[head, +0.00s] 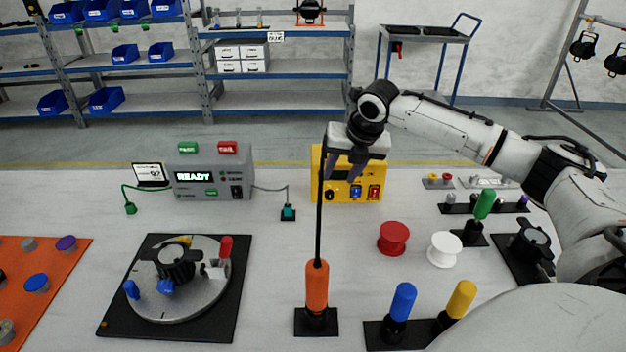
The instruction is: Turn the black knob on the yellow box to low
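The yellow box (347,187) stands at the back middle of the table. My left gripper is out of view.
An orange-handled tool (317,287) stands upright in front of the box, its long black shaft crossing the box's left side in view. A grey box reading READY (208,178) stands to the left. Red (393,237) and white (444,249) spools stand at front right.

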